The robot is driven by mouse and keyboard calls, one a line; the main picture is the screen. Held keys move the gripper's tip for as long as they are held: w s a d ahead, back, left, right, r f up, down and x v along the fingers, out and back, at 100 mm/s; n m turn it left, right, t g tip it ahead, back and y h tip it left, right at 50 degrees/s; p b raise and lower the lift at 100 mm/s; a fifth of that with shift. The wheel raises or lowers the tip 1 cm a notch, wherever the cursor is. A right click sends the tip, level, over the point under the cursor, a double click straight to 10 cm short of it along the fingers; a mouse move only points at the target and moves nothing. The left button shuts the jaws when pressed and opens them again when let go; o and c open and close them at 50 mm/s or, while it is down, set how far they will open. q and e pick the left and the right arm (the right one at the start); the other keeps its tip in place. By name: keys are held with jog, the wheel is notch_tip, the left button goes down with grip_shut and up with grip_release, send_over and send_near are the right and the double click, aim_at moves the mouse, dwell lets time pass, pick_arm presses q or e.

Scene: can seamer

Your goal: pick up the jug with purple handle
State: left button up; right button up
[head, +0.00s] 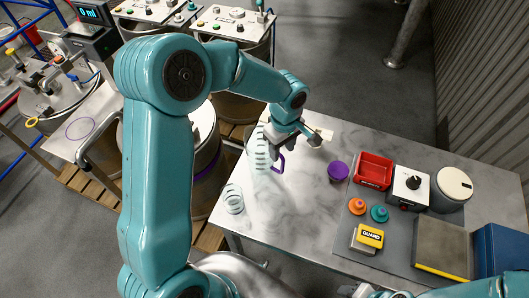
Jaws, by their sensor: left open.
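The jug (260,151) is clear with pale graduation marks and stands on the grey table near its left side. My left gripper (297,136) is open beside the jug's upper right, above the handle side, and partly covers the jug's top. I cannot tell whether a finger touches the jug. My right gripper is out of view.
A clear coiled or ringed piece (233,199) stands at the table's left edge. A purple cup (338,171), red tray (374,171), orange (357,206) and teal (379,213) knobs, and a yellow GUARD block (369,237) are to the right. The table's middle front is bare.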

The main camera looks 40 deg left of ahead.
aim_at(283, 158)
pick_arm(q)
notch_tip(283, 158, down, 3)
jog(key=shift+d+f, duration=0.1)
jog(key=shift+d, duration=0.05)
jog(key=f+p, duration=0.1)
jog(key=f, duration=0.4)
jog(key=shift+w+p, duration=0.2)
jog(key=shift+p, duration=0.2)
jog(key=shift+f, duration=0.5)
jog(key=shift+s, duration=0.1)
grip_shut()
